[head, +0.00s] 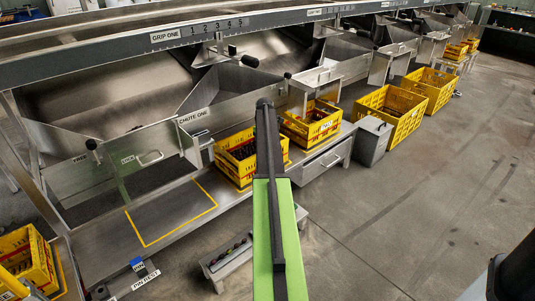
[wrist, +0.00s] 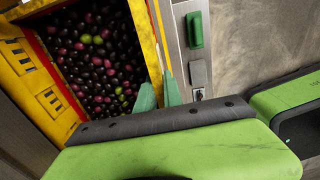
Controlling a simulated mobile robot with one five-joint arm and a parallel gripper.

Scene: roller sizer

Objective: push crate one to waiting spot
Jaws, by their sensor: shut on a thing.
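Crate one (head: 238,170) is a yellow crate on the metal bench below the CHUTE ONE label, just left of my arm. In the wrist view, a yellow crate (wrist: 158,32), which looks like the same one, is full of dark purple fruit with a few green ones. My gripper (wrist: 159,93) has its green fingertips at that crate's right wall and is shut on its rim. In the head view my arm hides the gripper. A yellow outlined area (head: 172,212) on the bench, left of the crate, looks like the waiting spot; it is empty.
Another yellow crate (head: 311,124) stands to the right, just past my arm. A grey bin (head: 373,140) and more crates (head: 392,108) stand further right. A low rack (head: 229,262) stands before the bench. Open floor lies right.

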